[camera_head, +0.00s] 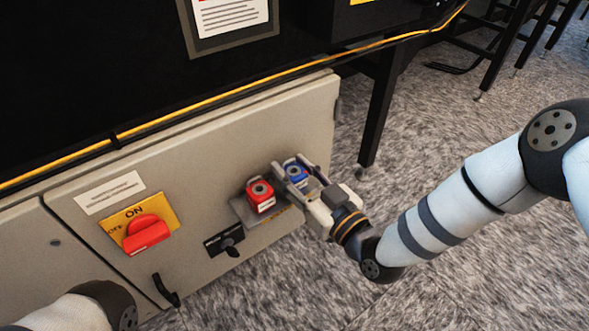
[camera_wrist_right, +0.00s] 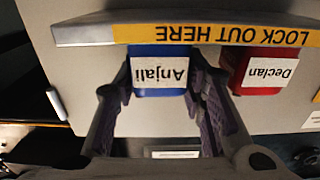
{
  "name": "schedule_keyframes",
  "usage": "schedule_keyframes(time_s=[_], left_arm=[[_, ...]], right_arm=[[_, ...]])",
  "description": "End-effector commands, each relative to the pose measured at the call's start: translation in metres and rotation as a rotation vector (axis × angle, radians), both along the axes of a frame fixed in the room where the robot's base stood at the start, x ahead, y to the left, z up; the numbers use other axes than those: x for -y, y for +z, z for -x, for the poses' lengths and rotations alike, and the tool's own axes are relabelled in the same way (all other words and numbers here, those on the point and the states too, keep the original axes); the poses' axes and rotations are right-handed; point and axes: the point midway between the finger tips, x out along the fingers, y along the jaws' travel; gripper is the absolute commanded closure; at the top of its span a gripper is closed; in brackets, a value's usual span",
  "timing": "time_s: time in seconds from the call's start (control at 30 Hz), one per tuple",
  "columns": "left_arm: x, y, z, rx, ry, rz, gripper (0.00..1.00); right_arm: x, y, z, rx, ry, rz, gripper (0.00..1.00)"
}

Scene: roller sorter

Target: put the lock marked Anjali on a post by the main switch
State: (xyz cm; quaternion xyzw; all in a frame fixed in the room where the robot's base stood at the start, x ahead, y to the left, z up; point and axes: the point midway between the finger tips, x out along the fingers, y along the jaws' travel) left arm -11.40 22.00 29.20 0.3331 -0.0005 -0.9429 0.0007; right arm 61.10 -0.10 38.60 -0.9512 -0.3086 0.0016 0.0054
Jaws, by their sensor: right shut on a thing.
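The blue lock (camera_head: 296,172) marked Anjali stands at the right end of a small grey shelf (camera_head: 240,208) on the cabinet door. My right gripper (camera_head: 292,176) is shut on it. In the right wrist view the blue lock (camera_wrist_right: 158,76) is between the two fingers, its white label upside down. The lock's underside is hidden by the shelf's yellow "LOCK OUT HERE" edge (camera_wrist_right: 200,32). The main switch (camera_head: 147,233) has a red handle on a yellow ON/OFF plate, left of the shelf. No post is clearly visible. My left gripper is out of view.
A red lock (camera_head: 260,195) marked Declan stands on the shelf just left of the blue one. A black door handle (camera_head: 166,290) is below the main switch. Open floor lies right of the cabinet.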

Motion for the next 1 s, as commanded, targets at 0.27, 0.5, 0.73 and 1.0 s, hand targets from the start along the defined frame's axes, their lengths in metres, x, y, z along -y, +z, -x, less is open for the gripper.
schedule_keyframes(time_s=[0.27, 0.5, 0.73, 1.0], left_arm=[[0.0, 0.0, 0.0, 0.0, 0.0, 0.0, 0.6], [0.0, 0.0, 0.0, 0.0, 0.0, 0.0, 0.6], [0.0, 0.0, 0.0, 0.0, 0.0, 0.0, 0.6], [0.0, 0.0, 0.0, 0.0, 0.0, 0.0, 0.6]], right_arm=[[0.0, -0.001, 0.0, -0.002, 0.0, 0.002, 0.42], [0.0, -0.001, 0.0, -0.002, 0.0, 0.002, 0.39], [0.015, -0.002, 0.021, -0.007, 0.0, 0.002, 0.39], [0.057, -0.001, 0.078, -0.007, -0.001, 0.001, 0.39]])
